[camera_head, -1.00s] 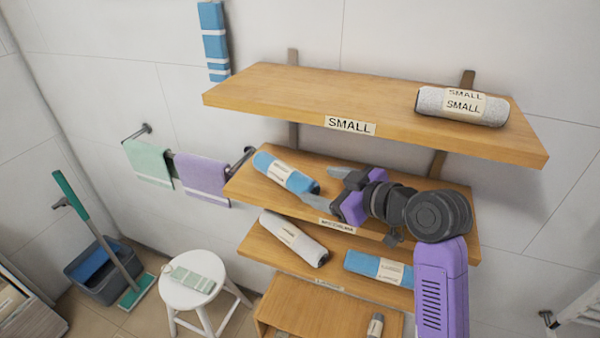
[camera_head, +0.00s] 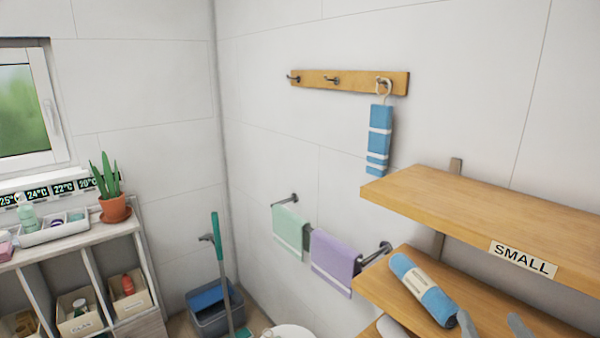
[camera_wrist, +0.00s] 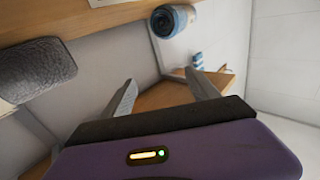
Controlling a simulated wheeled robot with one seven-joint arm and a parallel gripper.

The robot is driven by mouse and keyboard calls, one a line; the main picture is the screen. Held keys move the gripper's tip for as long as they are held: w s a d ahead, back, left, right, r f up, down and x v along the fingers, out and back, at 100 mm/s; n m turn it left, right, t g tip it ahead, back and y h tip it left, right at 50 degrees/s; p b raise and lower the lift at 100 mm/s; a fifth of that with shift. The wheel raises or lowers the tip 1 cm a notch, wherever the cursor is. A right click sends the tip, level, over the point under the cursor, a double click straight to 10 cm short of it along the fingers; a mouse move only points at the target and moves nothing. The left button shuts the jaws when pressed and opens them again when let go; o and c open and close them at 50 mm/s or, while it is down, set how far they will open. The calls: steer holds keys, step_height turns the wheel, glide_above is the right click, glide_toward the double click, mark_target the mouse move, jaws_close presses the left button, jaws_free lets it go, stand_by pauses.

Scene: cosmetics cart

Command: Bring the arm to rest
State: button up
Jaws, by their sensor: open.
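My gripper (camera_head: 494,324) shows only as two grey fingertips at the bottom right of the head view, beside the near end of a blue rolled towel (camera_head: 422,286). In the wrist view my gripper (camera_wrist: 158,88) is open, with nothing between its fingers. The blue roll lies on the shelf (camera_head: 392,291) below the one labelled SMALL (camera_head: 470,207). A blue roll (camera_wrist: 175,20) also shows at the top of the wrist view, beyond the fingers. The rest of my arm is outside the head view.
A dark grey roll (camera_wrist: 35,70) lies at the left of the wrist view. A blue striped towel (camera_head: 379,140) hangs from a hook rack (camera_head: 350,80). Green (camera_head: 289,230) and purple (camera_head: 335,260) towels hang on a rail. A bucket (camera_head: 213,308) stands in the corner.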

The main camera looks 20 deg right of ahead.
steer(key=s+a+f+n+y, duration=0.2)
steer(key=s+a+f, duration=0.2)
steer(key=s+a, duration=0.3)
steer(key=s+a+f+n+g+y, duration=0.1)
steer(key=s+a+f+n+y, duration=0.1)
steer(key=s+a, duration=0.5)
steer(key=s+a+f+n+y, duration=0.1)
steer(key=s+a+f+y, duration=0.3)
steer(key=s+a+f, duration=0.2)
steer(key=s+a, duration=0.2)
steer(key=shift+a+f+n+g+b, duration=0.3)
steer(key=shift+a+f+n+b, duration=0.05)
steer(key=shift+a+n+b, duration=0.05)
